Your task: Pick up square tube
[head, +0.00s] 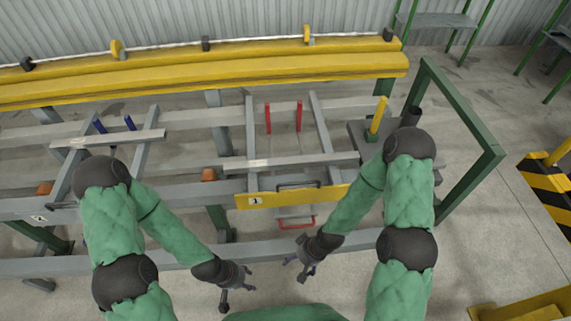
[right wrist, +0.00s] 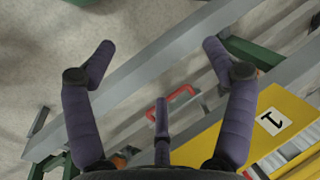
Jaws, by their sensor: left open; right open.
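A grey square tube (head: 300,162) with a small pale label lies across the rails of the runout table, behind the yellow plate marked 1. A second, similar grey bar (head: 110,138) with a label lies across rails further left. I cannot tell which one is meant. My left gripper (head: 239,287) is open and empty, low in front of the table. My right gripper (head: 295,269) is open and empty, just right of it, also in front of the table and apart from both bars. In the right wrist view its fingers (right wrist: 158,56) are spread with nothing between them.
The yellow plate (head: 285,199) has a black handle above it and a red handle (head: 296,223) below. Red posts (head: 268,118) and blue posts (head: 130,123) stand on the table. A yellow roller beam (head: 200,71) runs behind. A green frame (head: 460,110) stands at right.

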